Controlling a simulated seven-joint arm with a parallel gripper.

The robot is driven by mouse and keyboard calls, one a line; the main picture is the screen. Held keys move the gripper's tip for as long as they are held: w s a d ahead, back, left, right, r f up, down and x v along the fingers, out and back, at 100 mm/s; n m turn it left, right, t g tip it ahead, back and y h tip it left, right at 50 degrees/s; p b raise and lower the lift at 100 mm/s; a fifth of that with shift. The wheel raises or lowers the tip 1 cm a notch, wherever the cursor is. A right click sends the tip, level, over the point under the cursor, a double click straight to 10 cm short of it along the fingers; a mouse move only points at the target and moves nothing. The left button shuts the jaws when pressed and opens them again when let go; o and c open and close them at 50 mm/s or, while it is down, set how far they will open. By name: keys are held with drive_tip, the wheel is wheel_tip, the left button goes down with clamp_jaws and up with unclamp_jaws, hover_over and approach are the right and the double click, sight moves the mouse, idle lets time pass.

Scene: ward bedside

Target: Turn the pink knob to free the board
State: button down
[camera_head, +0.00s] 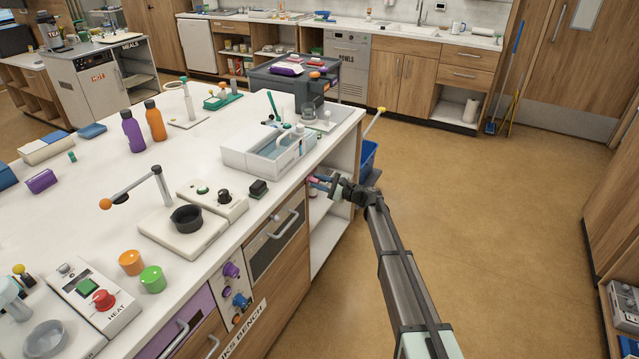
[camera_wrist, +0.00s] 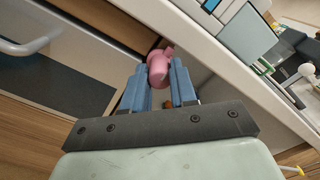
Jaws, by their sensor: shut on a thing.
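The pink knob (camera_wrist: 158,68) sits between the two blue fingers of my gripper (camera_wrist: 160,85) in the wrist view. The fingers are shut on it, one on each side. In the head view my gripper (camera_head: 326,184) is at the front edge of the white bench, beside the open shelf bay, and a bit of the pink knob (camera_head: 313,179) shows at its tips. The board is not clearly identifiable in either view. How far the knob is turned cannot be told.
A drawer front with a bar handle (camera_head: 284,224) is left of my gripper. A blue bin (camera_head: 367,160) is just behind my gripper. The floor (camera_head: 500,200) to the right is clear.

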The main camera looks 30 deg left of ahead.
drive_tip(key=c, duration=0.9)
unclamp_jaws()
drive_tip(key=d, duration=1.4)
drive_tip(key=shift+n, duration=0.3)
